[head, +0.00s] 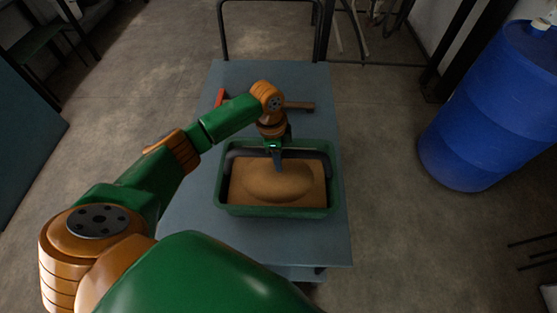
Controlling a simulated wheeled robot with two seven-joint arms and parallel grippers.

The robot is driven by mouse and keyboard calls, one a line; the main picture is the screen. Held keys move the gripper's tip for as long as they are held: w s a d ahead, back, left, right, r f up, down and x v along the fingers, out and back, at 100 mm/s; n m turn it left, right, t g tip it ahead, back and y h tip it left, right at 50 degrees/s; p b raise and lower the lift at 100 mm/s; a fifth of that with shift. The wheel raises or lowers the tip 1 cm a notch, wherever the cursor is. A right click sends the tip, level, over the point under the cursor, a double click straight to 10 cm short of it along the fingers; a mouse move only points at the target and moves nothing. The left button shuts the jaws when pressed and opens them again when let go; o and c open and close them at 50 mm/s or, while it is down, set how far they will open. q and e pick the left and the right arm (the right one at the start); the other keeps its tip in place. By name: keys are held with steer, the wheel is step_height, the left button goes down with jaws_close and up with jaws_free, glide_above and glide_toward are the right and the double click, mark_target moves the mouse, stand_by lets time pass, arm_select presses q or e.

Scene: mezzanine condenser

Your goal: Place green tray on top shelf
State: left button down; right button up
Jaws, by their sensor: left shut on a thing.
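The green tray (277,212) sits on the blue-grey top of a cart in the head view. It has a dark handle arching over its back part, and a brown loaf-shaped thing lies inside on a tan base. My left gripper (277,162) points down over the back middle of the tray and is shut on its dark handle (313,156). The gripper hides the middle of the handle. I cannot tell whether the tray is lifted off the surface. My right gripper is not in view. No top shelf can be made out for certain.
The cart (335,244) has a push bar at its far end. A red object (220,97) and a brown-handled tool (300,106) lie behind the tray. A blue barrel (487,110) stands on the right. Open floor lies on both sides of the cart.

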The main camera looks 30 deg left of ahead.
arm_select(q)
steer(key=shift+d, duration=0.1)
steer(key=c, duration=0.7)
jaws_free()
steer(key=shift+s, duration=0.15)
steer(key=shift+o, duration=0.2)
steer(key=shift+s+d+r, duration=0.1)
steer(key=shift+d, duration=0.05)
steer(key=shift+r, duration=0.15)
steer(key=r, duration=0.4)
steer(key=a+r, duration=0.1)
steer(key=r, duration=0.2)
steer(key=r+p, duration=0.1)
steer(key=r, duration=0.3)
steer(key=shift+a+r, duration=0.25)
steer(key=shift+r, duration=0.05)
steer(key=shift+s+f, duration=0.1)
steer(key=shift+s, duration=0.05)
